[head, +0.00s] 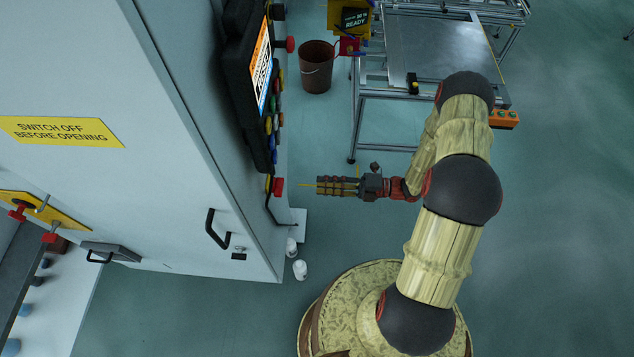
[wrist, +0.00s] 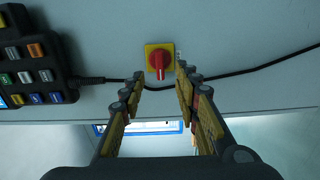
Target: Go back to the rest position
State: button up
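My gripper (head: 320,186) reaches left from my arm toward the grey cabinet side and is short of it in the head view. In the wrist view my gripper (wrist: 159,76) has its two fingers apart with nothing between them. Beyond the fingertips is a red rotary switch (wrist: 158,60) on a yellow plate, its handle upright. A red knob (head: 278,187) shows on the cabinet side in the head view, left of the fingertips and apart from them.
A brown bucket (head: 316,70) and a metal frame table (head: 440,50) stand beyond my arm. White cups (head: 299,270) lie near the cabinet's foot. Floor at right is clear.

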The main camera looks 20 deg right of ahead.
dwell(0.6)
jog(key=s+a+f+n+g, duration=0.2)
jog(key=s+n+g, duration=0.3)
jog(key=s+n, duration=0.35)
jog(key=s+d+r+n+g+h+b, duration=0.2)
jog(key=s+d+r+n+g+h, duration=0.35)
jog(key=n, duration=0.95)
jog(key=s+d+r+n+t+h+b, duration=0.1)
jog(key=d+r+n+t+h+b, duration=0.25)
jog(key=r+n+h, duration=0.8)
jog(key=s+a+r+n+t+b, duration=0.1)
jog(key=a+r+n+t+b, duration=0.1)
jog(key=r, duration=0.4)
jog(key=s+a+r+n+t+b, duration=0.1)
jog(key=a+r+n+t+b, duration=0.1)
jog(key=r, duration=0.4)
jog(key=shift+a+r+n+t+b, duration=0.3)
jog(key=shift+a+n+t, duration=0.35)
jog(key=shift+t, duration=0.55)
